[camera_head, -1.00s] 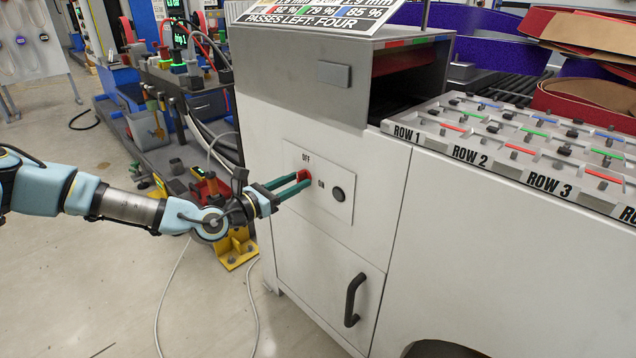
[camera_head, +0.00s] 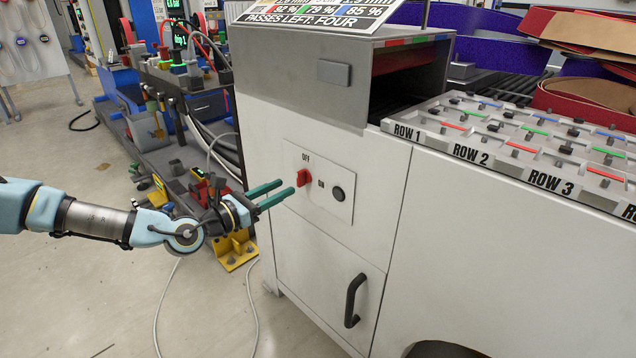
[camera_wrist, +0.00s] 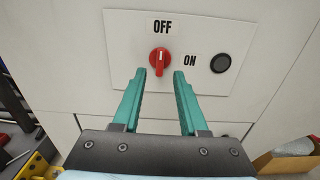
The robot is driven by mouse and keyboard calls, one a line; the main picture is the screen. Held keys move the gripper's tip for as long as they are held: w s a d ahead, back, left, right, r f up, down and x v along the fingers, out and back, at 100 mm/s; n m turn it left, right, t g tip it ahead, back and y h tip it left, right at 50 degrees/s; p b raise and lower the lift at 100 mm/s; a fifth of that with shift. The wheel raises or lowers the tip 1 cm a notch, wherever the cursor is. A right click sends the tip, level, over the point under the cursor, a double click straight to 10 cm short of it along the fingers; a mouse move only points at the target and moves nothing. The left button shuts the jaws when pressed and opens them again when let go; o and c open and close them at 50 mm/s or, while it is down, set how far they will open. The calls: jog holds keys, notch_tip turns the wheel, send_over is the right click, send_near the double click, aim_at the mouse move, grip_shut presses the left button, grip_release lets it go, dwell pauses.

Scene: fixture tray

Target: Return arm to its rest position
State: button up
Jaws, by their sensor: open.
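My gripper (camera_head: 280,193) is open and empty, its two green fingers pointing at the control panel (camera_head: 335,212) on the white cabinet. The red switch knob (camera_head: 303,178) is just beyond the fingertips, and a gap shows between them. In the wrist view the red knob (camera_wrist: 159,61) lies between and beyond the tips of my open gripper (camera_wrist: 160,82). The knob's pale mark points up toward the OFF label (camera_wrist: 162,27). The ON label (camera_wrist: 190,60) and a black round button (camera_wrist: 220,63) are to its right.
The cabinet has a black handle (camera_head: 354,300) below the panel. A tray (camera_head: 480,158) with labelled rows rests on the right. A yellow bracket (camera_head: 235,250) stands on the floor behind my gripper. Open floor (camera_head: 90,290) lies to the left.

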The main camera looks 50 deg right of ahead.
dwell(0.4)
jog(key=w+a+f+m+y, duration=0.3)
jog(key=a+f+m+y, duration=0.65)
jog(key=a, duration=0.45)
jog(key=w+a+r+m+t+y, duration=0.1)
jog(key=w+a+r+m+y, duration=0.15)
jog(key=a, duration=0.65)
jog(key=w+a+r+m+t+y, duration=0.1)
jog(key=w+a+m+y, duration=0.2)
jog(key=a, duration=0.6)
jog(key=s+a+r+m+y, duration=0.1)
jog(key=s+a+r+m, duration=0.1)
jog(key=a+r, duration=0.55)
jog(key=s+a+r+m+y, duration=0.1)
jog(key=s+a+r+y, duration=0.15)
jog(key=a+r, duration=0.5)
notch_tip(320, 180, up, 15)
jog(key=a+p, duration=0.1)
jog(key=p, duration=1.5)
jog(key=shift+f+t+h, duration=0.15)
jog(key=shift+t+h, duration=0.15)
jog(key=shift+h, duration=0.05)
